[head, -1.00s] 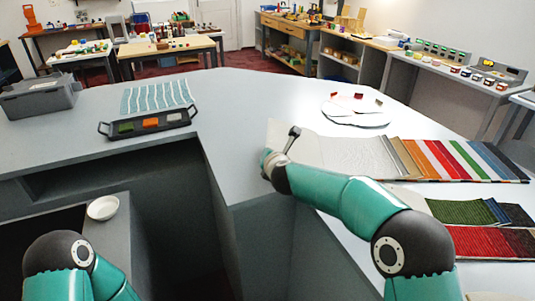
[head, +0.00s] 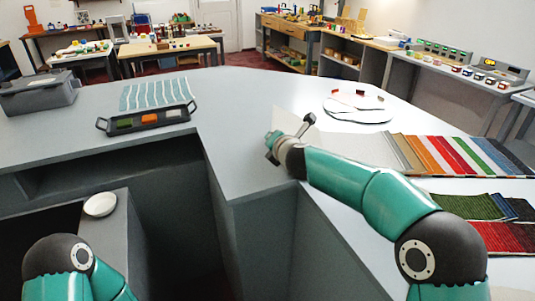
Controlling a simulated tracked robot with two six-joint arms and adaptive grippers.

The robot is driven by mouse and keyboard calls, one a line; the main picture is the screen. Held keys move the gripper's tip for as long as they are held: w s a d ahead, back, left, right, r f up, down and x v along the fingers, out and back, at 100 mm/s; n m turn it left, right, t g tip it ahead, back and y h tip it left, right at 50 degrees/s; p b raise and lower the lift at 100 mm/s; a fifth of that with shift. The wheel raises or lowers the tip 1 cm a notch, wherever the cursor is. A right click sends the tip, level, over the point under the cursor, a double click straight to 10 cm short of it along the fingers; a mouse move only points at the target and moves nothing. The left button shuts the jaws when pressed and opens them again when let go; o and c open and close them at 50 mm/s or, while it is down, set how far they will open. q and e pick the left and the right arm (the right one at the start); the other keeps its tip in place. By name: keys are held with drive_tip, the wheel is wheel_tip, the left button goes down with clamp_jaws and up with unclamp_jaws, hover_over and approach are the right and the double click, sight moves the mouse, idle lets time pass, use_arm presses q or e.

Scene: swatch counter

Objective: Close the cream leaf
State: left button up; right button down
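The cream leaf (head: 286,116) is a pale sheet at the left end of the swatch book, partly hidden behind my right gripper. It seems to be tilted up, but its lower part is covered. My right gripper (head: 289,131) is in front of it with its fingers spread apart. I cannot tell whether a finger touches the leaf. To the right lie a whitish page (head: 355,148) and a fan of coloured striped swatches (head: 460,154). My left gripper is out of view; only part of that arm shows at the bottom left.
Green and red swatches (head: 490,236) lie near the right edge. A round white board (head: 358,106) with small pieces lies behind the book.

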drive_tip(key=shift+s+d+r+m+t+y+b, duration=0.1)
drive_tip(key=shift+d+r+m+t+y+b, duration=0.3)
drive_tip(key=shift+d+r+m+b, duration=0.5)
drive_tip(key=shift+d+r+m+t+y+b, duration=0.2)
drive_tip(key=shift+d+r+m+y+b, duration=0.25)
drive_tip(key=shift+d+r+m, duration=0.7)
drive_tip(key=shift+s+d+r+m+t+y+b, duration=0.1)
drive_tip(key=shift+d+r+m+t+y+b, duration=0.5)
drive_tip(key=shift+r, duration=0.85)
drive_tip(key=d+r+m+t+p, duration=0.25)
drive_tip(key=d+m, duration=0.35)
drive_tip(key=d, duration=0.7)
drive_tip(key=s+d+f+p, duration=0.1)
drive_tip(key=d+f+p, duration=0.2)
drive_tip(key=d, duration=0.6)
drive_tip(key=shift+s+d+f, duration=0.2)
drive_tip(key=shift+d+f, duration=0.2)
drive_tip(key=shift+f, duration=1)
drive_tip(key=shift+g+y, duration=0.25)
